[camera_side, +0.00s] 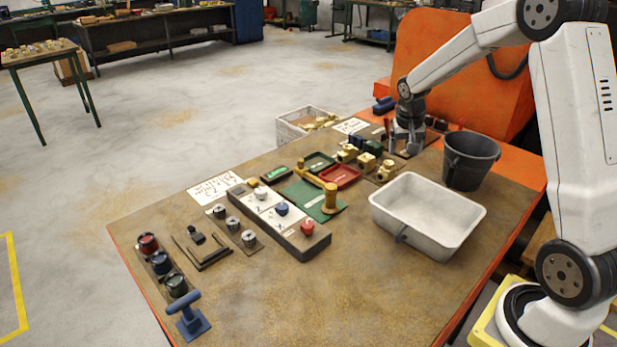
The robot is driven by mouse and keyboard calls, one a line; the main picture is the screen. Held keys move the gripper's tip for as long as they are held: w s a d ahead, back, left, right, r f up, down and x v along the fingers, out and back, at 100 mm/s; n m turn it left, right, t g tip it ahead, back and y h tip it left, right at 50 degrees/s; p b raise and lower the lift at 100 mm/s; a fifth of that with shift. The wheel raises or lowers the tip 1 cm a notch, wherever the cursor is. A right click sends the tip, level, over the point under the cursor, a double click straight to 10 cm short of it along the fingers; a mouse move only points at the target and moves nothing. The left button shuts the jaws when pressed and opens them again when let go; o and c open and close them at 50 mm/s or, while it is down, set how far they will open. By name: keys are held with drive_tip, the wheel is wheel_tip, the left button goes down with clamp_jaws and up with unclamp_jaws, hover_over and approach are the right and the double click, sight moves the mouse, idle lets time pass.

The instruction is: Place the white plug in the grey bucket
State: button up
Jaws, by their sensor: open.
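A small pale plug (260,192), which looks white, sits on the long grey block with white numbered tops (293,236) near the table's middle. The blue plug (282,208) and red plug (307,227) stand on the same block. The dark grey bucket (469,163) stands upright at the table's back right; the little of its inside that shows looks empty. My gripper (409,149) is open, low over the back of the table, left of the bucket and well away from the pale plug. Its fingertips are small and partly hidden among dark things there.
A white tub (426,218) stands in front of the bucket. Brass fittings (366,161), a red tray (340,176) and a green mat with a brass piece (312,197) lie between my gripper and the block. The front right of the table is clear.

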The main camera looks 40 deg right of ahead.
drive_tip(key=s+a+f+n+y, duration=0.1)
drive_tip(key=s+a+n, duration=0.2)
drive_tip(key=a, duration=0.5)
drive_tip(key=s+a+f+n+t+y, duration=0.1)
drive_tip(key=s+a+n, duration=0.2)
drive_tip(key=s+a, duration=0.3)
drive_tip(key=s+a+f+n, duration=0.1)
drive_tip(key=s+a+n, duration=0.2)
drive_tip(key=a, duration=0.7)
drive_tip(key=shift+s+a+y, duration=0.35)
drive_tip(key=shift+s+y, duration=0.05)
drive_tip(key=shift+s, duration=0.35)
